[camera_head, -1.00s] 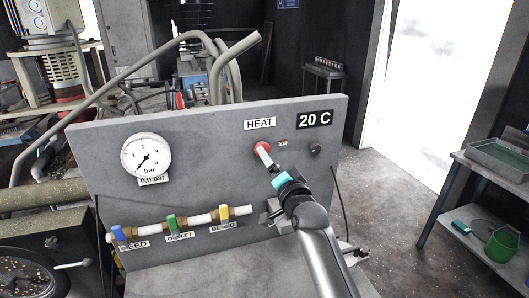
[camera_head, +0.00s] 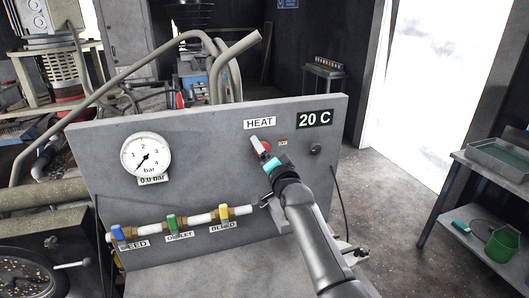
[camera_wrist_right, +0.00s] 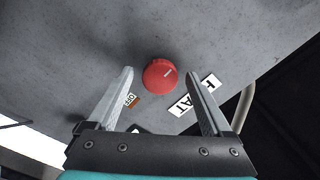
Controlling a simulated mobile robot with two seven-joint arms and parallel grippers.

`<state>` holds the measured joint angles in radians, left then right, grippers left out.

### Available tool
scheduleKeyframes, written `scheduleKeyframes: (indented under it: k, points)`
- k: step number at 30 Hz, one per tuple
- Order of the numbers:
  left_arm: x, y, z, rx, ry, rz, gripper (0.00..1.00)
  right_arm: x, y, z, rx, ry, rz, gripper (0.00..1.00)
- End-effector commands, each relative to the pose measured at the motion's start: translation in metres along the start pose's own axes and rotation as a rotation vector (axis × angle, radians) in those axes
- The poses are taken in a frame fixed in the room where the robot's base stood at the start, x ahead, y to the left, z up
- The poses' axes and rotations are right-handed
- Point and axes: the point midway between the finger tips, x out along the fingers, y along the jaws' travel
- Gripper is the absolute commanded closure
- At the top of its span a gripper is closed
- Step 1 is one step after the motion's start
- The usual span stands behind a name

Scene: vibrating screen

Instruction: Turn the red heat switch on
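In the head view the switch (camera_head: 265,146) sits below the HEAT label (camera_head: 259,123), partly hidden by my right gripper (camera_head: 262,149). In the right wrist view my right gripper (camera_wrist_right: 160,74) is open. Its fingers are on either side of the switch, with gaps showing. I cannot tell how far the fingertips are from the panel. A small label, apparently OFF (camera_wrist_right: 130,100), is beside the switch. My left gripper is not in view.
The display (camera_head: 314,118) reads 20 C. A dark knob (camera_head: 315,149) is to the right of the switch. A pressure gauge (camera_head: 146,153) is on the left. Valves with blue, green (camera_head: 172,222) and yellow handles are along the lower panel.

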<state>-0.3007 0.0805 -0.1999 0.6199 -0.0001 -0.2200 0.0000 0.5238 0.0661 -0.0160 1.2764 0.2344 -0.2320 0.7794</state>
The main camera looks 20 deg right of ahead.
Motion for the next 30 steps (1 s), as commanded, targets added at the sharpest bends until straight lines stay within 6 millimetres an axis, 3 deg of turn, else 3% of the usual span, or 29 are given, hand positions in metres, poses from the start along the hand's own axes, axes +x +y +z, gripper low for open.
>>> scheduleKeyframes:
  k: [2,22,30]
  points:
    - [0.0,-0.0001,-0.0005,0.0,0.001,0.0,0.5,-0.0001,0.0001,-0.0001,0.0,0.0,0.0,0.25]
    - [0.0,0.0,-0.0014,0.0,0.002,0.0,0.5,-0.0002,0.0002,0.0001,0.0,0.0,0.0,1.0]
    - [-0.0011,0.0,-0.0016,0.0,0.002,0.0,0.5,-0.0003,0.0001,0.0001,-0.027,0.0,0.001,1.0]
